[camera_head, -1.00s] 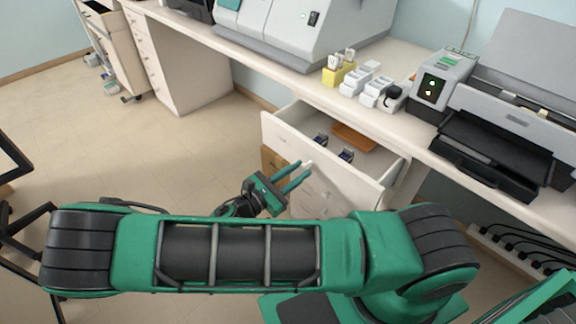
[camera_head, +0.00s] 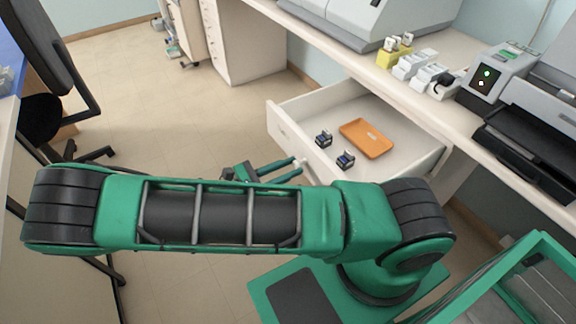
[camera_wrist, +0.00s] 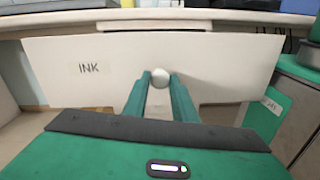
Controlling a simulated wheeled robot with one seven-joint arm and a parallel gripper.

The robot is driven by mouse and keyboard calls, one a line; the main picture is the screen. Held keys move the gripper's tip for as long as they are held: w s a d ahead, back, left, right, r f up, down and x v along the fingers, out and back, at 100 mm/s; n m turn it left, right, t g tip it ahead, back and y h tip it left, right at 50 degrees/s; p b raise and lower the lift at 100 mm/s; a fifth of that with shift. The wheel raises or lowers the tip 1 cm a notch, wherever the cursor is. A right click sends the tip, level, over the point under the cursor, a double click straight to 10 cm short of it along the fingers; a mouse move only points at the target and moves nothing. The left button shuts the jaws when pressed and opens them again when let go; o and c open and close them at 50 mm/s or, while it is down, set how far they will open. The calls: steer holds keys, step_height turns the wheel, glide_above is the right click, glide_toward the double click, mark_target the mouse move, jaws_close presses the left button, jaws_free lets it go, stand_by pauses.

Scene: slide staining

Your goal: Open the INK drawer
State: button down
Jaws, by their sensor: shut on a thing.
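The INK drawer (camera_head: 285,131) is pulled well out from under the counter in the head view. Its white front (camera_wrist: 60,66) fills the wrist view, with the word INK at the left. A round pale knob (camera_wrist: 160,78) sits on the front. My gripper (camera_wrist: 160,86) is shut on this knob, one green finger on each side. In the head view my gripper (camera_head: 298,165) reaches the drawer front from outside, partly behind my arm. Inside the drawer lie an orange tray (camera_head: 366,139) and two small dark ink items (camera_head: 345,160).
The counter (camera_head: 340,62) above the drawer holds a yellow holder (camera_head: 394,53), white holders (camera_head: 428,74), a grey device (camera_head: 497,77) and a black printer (camera_head: 530,138). A dark chair (camera_head: 55,100) stands at the left. The floor left of the drawer is clear.

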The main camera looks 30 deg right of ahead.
steer(key=shift+w+a, duration=0.1)
steer(key=shift+a, duration=0.05)
steer(key=c, duration=1.5)
jaws_free()
steer(key=shift+o, duration=0.2)
steer(key=a, duration=1)
steer(key=shift+a, duration=0.4)
